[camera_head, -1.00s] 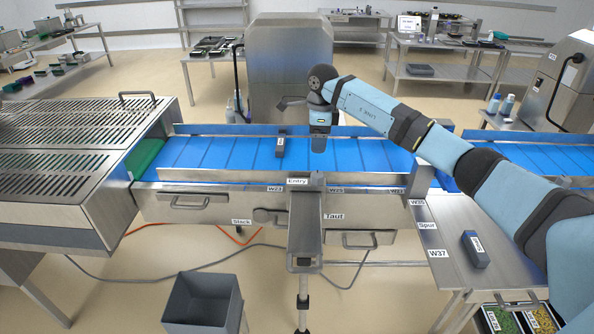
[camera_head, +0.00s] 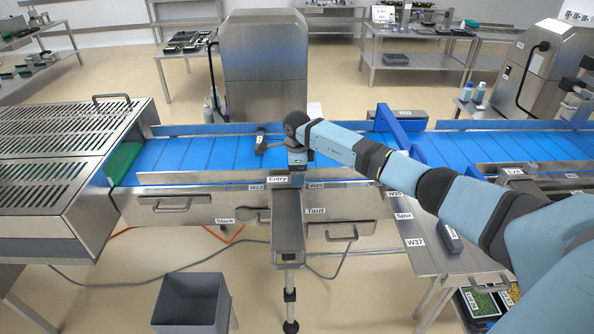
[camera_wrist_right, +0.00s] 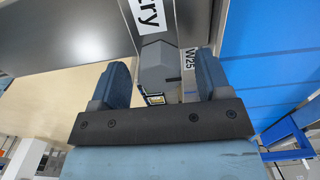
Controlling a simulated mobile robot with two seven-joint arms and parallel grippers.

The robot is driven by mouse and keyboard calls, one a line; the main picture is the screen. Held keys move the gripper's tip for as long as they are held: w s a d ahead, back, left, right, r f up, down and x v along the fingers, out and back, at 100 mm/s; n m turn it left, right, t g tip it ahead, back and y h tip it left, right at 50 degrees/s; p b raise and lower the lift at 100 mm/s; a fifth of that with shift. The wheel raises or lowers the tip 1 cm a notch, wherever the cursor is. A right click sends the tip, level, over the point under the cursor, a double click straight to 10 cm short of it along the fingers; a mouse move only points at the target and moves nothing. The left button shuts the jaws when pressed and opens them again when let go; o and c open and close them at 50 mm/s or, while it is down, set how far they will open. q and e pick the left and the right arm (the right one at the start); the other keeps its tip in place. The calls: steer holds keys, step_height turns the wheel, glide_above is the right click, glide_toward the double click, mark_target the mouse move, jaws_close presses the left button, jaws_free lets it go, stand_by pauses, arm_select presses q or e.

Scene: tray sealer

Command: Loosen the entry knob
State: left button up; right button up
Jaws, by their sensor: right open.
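My right gripper (camera_head: 297,166) is low over the near rail of the blue belt, beside the Entry label (camera_head: 278,179). In the right wrist view my right gripper (camera_wrist_right: 162,64) is open, with its two dark blue fingers apart. A dark grey faceted knob (camera_wrist_right: 167,66) shows between the fingers, next to the Entry label (camera_wrist_right: 149,14) and the W25 label. I cannot tell whether the fingers touch it. In the head view the gripper hides the knob. My left gripper is not in view.
A grey bin (camera_head: 190,303) stands on the floor.

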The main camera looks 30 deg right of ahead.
steer(key=shift+f, duration=0.1)
steer(key=c, duration=0.9)
steer(key=shift+c, duration=0.2)
